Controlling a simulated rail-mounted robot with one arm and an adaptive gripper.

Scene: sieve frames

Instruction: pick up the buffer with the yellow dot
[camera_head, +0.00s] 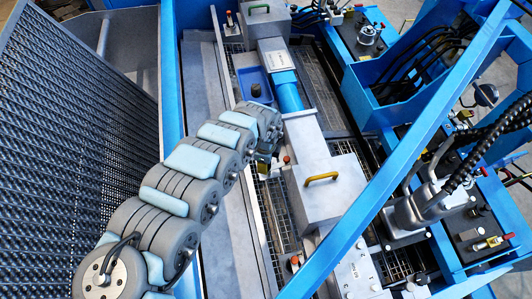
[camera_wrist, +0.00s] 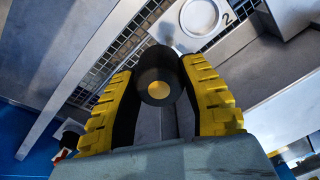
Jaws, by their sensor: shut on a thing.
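The buffer (camera_wrist: 155,65) is a dark, short cylinder with a yellow dot (camera_wrist: 159,90) on the end facing the wrist camera. My gripper (camera_wrist: 160,74) has two ribbed yellow-and-black fingers, one on each side of the buffer, shut on it.
A blue tray (camera_head: 243,84) with a dark cylinder (camera_head: 256,89) in it lies beyond my arm. A grey box with a yellow handle (camera_head: 321,180) stands to the right. A blue beam (camera_head: 385,165) crosses the right side. A white round plate (camera_wrist: 200,17) beside a "2" shows in the wrist view.

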